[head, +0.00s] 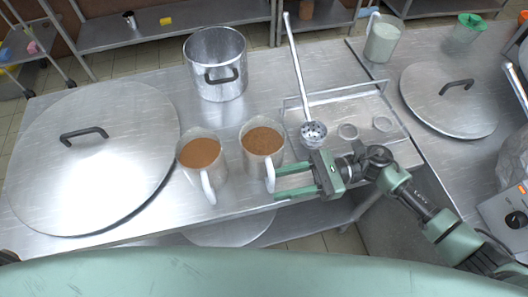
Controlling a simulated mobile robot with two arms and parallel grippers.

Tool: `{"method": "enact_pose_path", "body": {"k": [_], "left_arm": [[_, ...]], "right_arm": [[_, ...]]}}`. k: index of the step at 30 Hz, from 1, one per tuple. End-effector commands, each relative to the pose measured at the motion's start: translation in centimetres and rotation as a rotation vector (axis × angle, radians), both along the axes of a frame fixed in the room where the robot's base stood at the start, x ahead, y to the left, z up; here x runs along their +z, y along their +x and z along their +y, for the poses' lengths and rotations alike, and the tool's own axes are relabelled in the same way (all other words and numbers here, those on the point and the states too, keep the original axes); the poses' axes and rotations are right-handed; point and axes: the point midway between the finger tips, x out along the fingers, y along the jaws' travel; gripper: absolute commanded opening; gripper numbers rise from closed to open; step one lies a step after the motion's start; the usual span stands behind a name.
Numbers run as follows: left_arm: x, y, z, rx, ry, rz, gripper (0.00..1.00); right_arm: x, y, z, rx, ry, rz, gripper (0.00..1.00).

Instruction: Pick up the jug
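Two pale jugs full of brown contents stand side by side on the steel table: a left jug (203,174) and a right jug (262,158). Both handles point toward me. A third, white jug (382,40) stands at the back right. My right gripper (277,182) reaches in from the right, with its two green fingers apart and nothing visible between them. Its fingertips are right beside the handle (270,178) of the right jug; I cannot tell whether they touch it. My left gripper is out of view.
A large round lid (95,160) covers the table's left side, and a metal pot (216,70) stands behind the jugs. A perforated ladle (313,132) lies over a shallow tray (345,100) near my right gripper. Another lid (448,100) is at right.

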Motion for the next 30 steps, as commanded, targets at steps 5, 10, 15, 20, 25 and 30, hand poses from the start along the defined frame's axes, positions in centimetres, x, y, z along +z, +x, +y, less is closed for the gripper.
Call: {"method": "enact_pose_path", "body": {"k": [5, 10, 15, 20, 25, 30], "left_arm": [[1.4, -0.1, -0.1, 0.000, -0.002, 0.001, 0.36], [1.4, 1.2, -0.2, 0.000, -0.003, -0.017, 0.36], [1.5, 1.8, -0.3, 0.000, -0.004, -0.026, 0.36], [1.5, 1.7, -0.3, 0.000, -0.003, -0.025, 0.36], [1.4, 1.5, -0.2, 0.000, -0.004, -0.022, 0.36], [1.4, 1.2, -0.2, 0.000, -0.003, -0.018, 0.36]], "right_arm": [[0.4, -0.5, 2.2, -0.001, 0.002, 0.002, 0.39], [0.1, -0.6, 2.6, -0.002, 0.000, 0.001, 0.39], [0.1, -0.6, 2.5, -0.002, 0.001, 0.001, 0.23], [0.1, -0.6, 2.5, -0.002, 0.001, 0.001, 0.00], [0.2, -0.5, 2.5, -0.002, 0.001, 0.000, 0.00], [0.2, -0.5, 2.5, -0.003, 0.001, -0.001, 0.00]]}}
